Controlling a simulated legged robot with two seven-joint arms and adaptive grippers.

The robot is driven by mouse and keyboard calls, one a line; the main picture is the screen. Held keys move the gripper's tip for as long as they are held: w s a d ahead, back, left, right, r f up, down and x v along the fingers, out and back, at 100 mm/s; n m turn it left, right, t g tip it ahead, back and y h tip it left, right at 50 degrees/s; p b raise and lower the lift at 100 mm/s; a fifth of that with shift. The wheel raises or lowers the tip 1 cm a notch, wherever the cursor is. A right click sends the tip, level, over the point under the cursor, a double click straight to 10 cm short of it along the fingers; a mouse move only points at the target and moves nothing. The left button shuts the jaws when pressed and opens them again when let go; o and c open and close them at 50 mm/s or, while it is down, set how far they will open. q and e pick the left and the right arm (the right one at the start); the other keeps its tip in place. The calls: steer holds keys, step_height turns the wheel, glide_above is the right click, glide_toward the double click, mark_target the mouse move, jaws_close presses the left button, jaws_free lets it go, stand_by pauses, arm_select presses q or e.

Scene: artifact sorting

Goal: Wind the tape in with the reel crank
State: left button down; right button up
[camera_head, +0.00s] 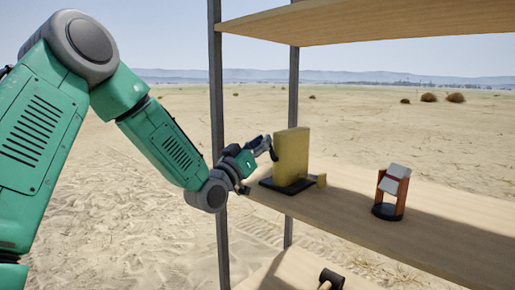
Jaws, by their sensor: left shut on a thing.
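The tape reel (291,155) shows as an upright yellow block on a dark base plate (288,186) on the wooden shelf. A small yellow piece (321,181) sticks out low at its right side. My left gripper (270,148) is at the block's left side, near its upper half, and is shut on the reel crank. The crank itself is mostly hidden by the dark fingers and is too small to make out. I cannot make out any tape. My right gripper is not in view.
The shelf board (440,225) has free room right of the reel. A red-brown stand with a pale block (392,190) stands there on a dark round base. A dark-headed tool (330,277) lies on the lower board. Metal posts (218,120) rise close to my left arm.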

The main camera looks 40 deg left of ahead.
arm_select(q)
steer(key=m, duration=0.1)
steer(key=d+m+h, duration=0.1)
steer(key=m, duration=0.1)
steer(key=m+h, duration=0.1)
steer(key=shift+s+d+f+b, duration=0.1)
steer(key=shift+d+f+b, duration=0.1)
steer(key=shift+d+b, duration=0.15)
steer(key=m+h, duration=0.1)
steer(key=m, duration=0.1)
steer(key=d+m+h, duration=0.1)
steer(key=m, duration=0.1)
steer(key=shift+d+g+h+b, duration=0.1)
steer(key=shift+g+h+b, duration=0.2)
steer(key=shift+g+b, duration=0.1)
steer(key=shift+s+d+f+m+g+h+b, duration=0.1)
steer(key=shift+d+f+m+g+h+b, duration=0.65)
steer(key=shift+m, duration=2.4)
steer(key=shift+s+d+f+m+g+h+b, duration=0.2)
steer(key=shift+d+f+m+g+b, duration=0.8)
steer(key=shift+m, duration=2.2)
steer(key=shift+w+d+f+m+g+h+b, duration=0.1)
steer(key=shift+d+f+m+g+h+b, duration=0.8)
steer(key=shift+m, duration=2.25)
steer(key=shift+a+r+g+y, duration=0.25)
steer(key=shift+a+r+g, duration=0.05)
steer(key=shift+g, duration=0.05)
steer(key=c, duration=1.6)
jaws_free()
